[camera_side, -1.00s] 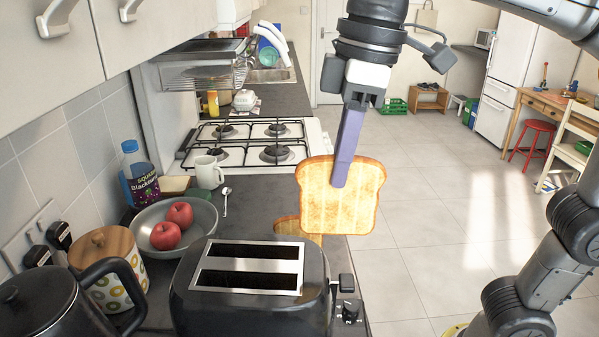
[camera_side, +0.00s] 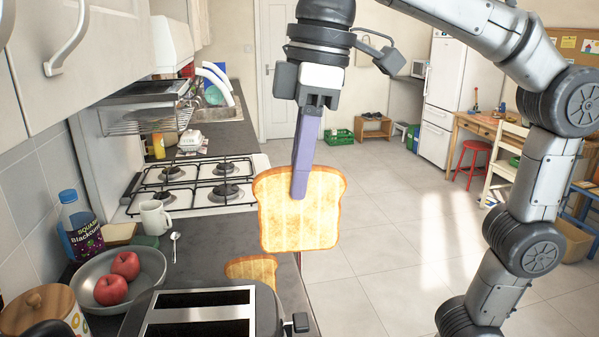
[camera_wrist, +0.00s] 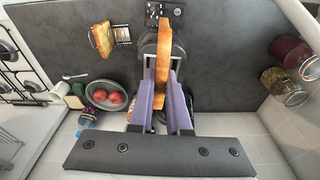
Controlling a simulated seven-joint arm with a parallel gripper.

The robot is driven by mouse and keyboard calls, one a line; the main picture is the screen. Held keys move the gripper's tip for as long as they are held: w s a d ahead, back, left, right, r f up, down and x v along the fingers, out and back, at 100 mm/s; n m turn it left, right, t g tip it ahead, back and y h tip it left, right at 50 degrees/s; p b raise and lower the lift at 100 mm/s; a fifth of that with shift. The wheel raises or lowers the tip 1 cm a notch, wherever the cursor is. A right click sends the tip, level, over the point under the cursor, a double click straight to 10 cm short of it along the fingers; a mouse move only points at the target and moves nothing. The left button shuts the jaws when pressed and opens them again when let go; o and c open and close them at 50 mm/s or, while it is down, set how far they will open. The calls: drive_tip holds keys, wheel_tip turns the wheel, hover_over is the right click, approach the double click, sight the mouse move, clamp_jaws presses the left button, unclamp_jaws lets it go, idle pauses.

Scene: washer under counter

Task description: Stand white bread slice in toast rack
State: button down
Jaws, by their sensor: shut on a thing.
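A bread slice (camera_side: 302,212), pale yellow with a brown crust, hangs upright in my gripper (camera_side: 300,188), above the counter's right edge. In the wrist view the same slice (camera_wrist: 162,60) shows edge-on between the two purple fingers, which are shut on it. In the wrist view that slice (camera_wrist: 102,39) stands at the left beside thin metal bars, which look like the toast rack (camera_wrist: 122,34). The rack cannot be made out in the side view.
A grey bowl (camera_side: 92,302) with two red apples, a white mug (camera_side: 156,217), a spoon (camera_side: 175,246) and a bottle (camera_side: 80,226) are at the left. The hob (camera_side: 190,180) lies behind. Two jars show in the wrist view (camera_wrist: 285,85).

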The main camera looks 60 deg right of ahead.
drive_tip(key=w+d+f, duration=0.2)
drive_tip(key=w+f, duration=0.8)
drive_tip(key=w, duration=0.1)
drive_tip(key=shift+n, duration=0.8)
drive_tip(key=shift+w+d+f, duration=0.6)
drive_tip(key=shift+f, duration=2)
drive_tip(key=shift+w+d+f, duration=0.6)
drive_tip(key=shift+w+f, duration=0.05)
drive_tip(key=shift+f, duration=2)
drive_tip(key=shift+w+d+f, duration=0.6)
drive_tip(key=shift+f, duration=2)
drive_tip(key=c, duration=0.8)
unclamp_jaws()
